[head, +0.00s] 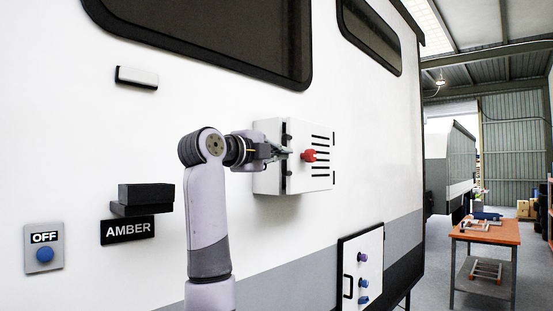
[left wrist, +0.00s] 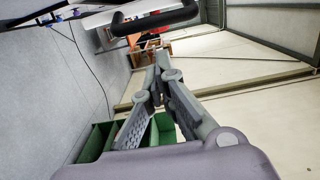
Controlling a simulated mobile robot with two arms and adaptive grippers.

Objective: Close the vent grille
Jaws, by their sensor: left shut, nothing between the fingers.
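The vent grille (head: 320,169) is a white slotted panel on the front of a white box that stands out from the caravan's side wall. A red knob (head: 309,155) sits on it, and black fittings show along its edges. Whether the panel is fully shut or slightly ajar I cannot tell. My left gripper (head: 284,152) is at the box's left front edge, left of the red knob; contact is unclear. In the left wrist view its fingers (left wrist: 156,82) are together with nothing between them. My right gripper is not in view.
A black bar handle (left wrist: 155,18) crosses the top of the left wrist view. A white hatch (head: 365,262) with several knobs is below the box. An OFF panel (head: 43,265) and an AMBER sign (head: 128,231) are at left. An orange-topped workbench (head: 490,233) stands at right.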

